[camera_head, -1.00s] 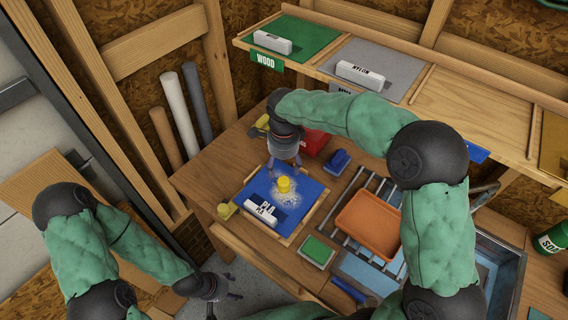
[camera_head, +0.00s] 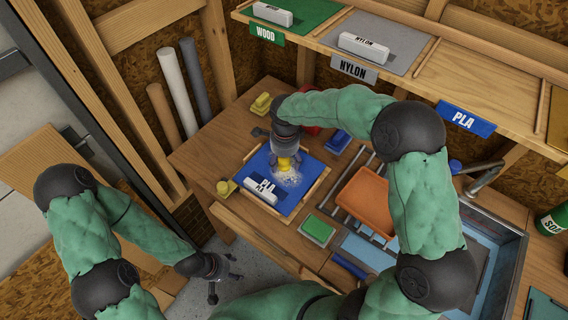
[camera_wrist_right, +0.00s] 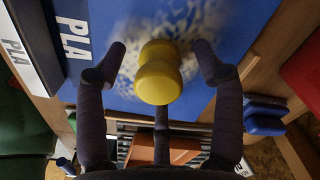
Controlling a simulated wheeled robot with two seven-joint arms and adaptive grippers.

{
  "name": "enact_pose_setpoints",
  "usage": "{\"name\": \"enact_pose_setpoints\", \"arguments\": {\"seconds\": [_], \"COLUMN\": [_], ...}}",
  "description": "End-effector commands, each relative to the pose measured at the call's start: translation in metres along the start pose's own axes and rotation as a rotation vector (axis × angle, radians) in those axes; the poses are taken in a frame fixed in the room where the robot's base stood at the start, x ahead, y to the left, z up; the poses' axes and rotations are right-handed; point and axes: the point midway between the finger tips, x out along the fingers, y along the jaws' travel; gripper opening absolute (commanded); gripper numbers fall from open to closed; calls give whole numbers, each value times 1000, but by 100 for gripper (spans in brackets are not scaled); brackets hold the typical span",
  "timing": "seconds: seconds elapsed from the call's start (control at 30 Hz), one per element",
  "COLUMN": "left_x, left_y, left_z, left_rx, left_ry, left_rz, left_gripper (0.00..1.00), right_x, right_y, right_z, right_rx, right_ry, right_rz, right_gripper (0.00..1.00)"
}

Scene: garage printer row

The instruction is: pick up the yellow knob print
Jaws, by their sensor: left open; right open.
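The yellow knob print (camera_head: 284,163) stands on a whitish speckled patch of the blue PLA mat (camera_head: 309,186). In the right wrist view the knob (camera_wrist_right: 159,72) shows a waisted shape between my spread fingers. My right gripper (camera_head: 288,164) is open and reaches down over the knob, hiding part of it in the head view. In the right wrist view its two fingertips (camera_wrist_right: 160,50) lie on either side of the knob, with gaps visible. My left gripper (camera_head: 225,279) is open and empty, low beside the bench, away from the mat.
A white PLA block (camera_head: 263,190) lies on the mat near the knob. Around it are a small yellow piece (camera_head: 226,188), a blue piece (camera_head: 338,140), a green pad (camera_head: 318,230) and an orange tray (camera_head: 362,200). A shelf (camera_head: 470,97) with labelled mats runs behind.

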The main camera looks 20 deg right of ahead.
Motion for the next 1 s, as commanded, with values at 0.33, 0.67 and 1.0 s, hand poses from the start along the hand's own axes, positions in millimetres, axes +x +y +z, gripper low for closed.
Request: {"name": "enact_pose_setpoints", "arguments": {"seconds": [0.33, 0.67, 1.0], "left_x": [1, 1, 0], "left_y": [0, 0, 0], "left_z": [0, 0, 0], "left_rx": [0, 0, 0], "left_ry": [0, 0, 0], "left_rz": [0, 0, 0], "left_gripper": [62, 62, 62], "right_x": [6, 6, 0], "right_y": [-1, -1, -1], "right_z": [0, 0, 0], "right_rx": [0, 0, 0], "right_ry": [-1, -1, -1], "right_rz": [-3, -2, -3], "right_gripper": [54, 20, 20]}}
